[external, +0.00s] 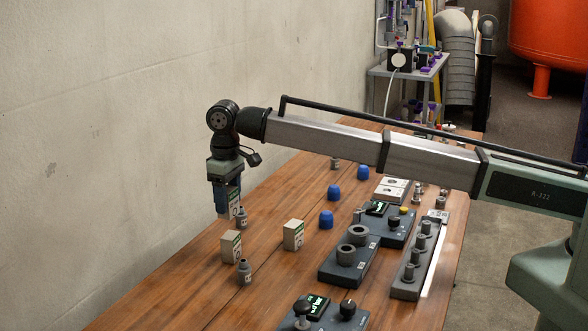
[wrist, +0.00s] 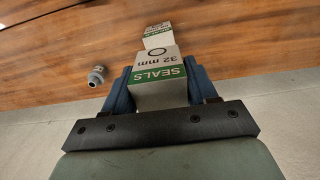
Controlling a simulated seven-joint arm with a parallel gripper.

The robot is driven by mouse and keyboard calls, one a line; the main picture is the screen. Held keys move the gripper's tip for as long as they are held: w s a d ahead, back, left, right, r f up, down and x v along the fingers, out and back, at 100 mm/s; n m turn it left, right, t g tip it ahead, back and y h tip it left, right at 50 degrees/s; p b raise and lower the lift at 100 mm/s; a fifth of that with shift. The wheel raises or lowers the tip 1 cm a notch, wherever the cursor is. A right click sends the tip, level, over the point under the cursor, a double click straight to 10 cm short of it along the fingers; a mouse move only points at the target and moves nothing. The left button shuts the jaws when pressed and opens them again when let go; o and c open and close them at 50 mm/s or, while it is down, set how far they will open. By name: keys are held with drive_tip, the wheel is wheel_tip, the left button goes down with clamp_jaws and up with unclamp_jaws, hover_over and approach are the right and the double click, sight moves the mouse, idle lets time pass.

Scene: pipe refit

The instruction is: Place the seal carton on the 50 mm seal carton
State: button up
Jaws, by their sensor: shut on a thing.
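My gripper (external: 228,205) is shut on a white seal carton with a green band. In the wrist view the held carton (wrist: 159,68) reads "SEALS 32 mm" and sits between the blue fingers (wrist: 160,88). In the external view the held carton (external: 234,205) shows partly beside a finger, raised above the table. Two similar cartons stand apart on the table: one nearer the wall (external: 231,247) and one further right (external: 293,235). Their sizes are too small to read. Another carton (wrist: 157,34) shows just beyond the held one in the wrist view.
Small grey fittings stand near the cartons (external: 244,271) (external: 241,218); one shows in the wrist view (wrist: 96,76). Blue caps (external: 326,219), a dark fixture with grey rings (external: 348,262) and a fittings rail (external: 412,265) lie to the right. The wall bounds the left.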

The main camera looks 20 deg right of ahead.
sight(229, 217)
drive_tip(key=shift+f, duration=2.6)
drive_tip(key=shift+f, duration=0.15)
drive_tip(key=o, duration=1.1)
drive_tip(key=shift+c, duration=0.2)
wheel_tip(229, 217, up, 12)
drive_tip(key=shift+r, duration=0.15)
drive_tip(key=shift+o, duration=0.3)
